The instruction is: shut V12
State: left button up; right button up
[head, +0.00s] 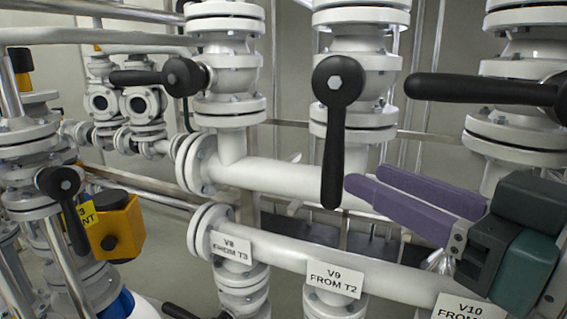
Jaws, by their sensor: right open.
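No label reading V12 is legible, so I cannot tell which valve is V12. In the head view, a black lever (335,150) hangs straight down on the middle upper valve. Another black lever (480,89) lies horizontal on the right upper valve, and a third lever (140,77) lies horizontal at the upper left. My right gripper (366,180), with purple fingers, is open and empty. In the picture its fingertips are just right of the hanging lever's lower end; I cannot tell whether they touch it. My left gripper is not in view.
White pipes (280,177) run across the middle. Tags read V8 FROM T3 (231,247), V9 FROM T2 (334,279) and V10 (467,309), partly cut off. A yellow box (118,230) and another hanging black lever (68,210) are at the left.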

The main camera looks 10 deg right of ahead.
aim_at(341, 165)
jog(key=x, duration=0.7)
jog(key=shift+w+p, duration=0.15)
jog(key=shift+p, duration=0.25)
jog(key=shift+c, duration=0.3)
grip_shut()
dwell(0.7)
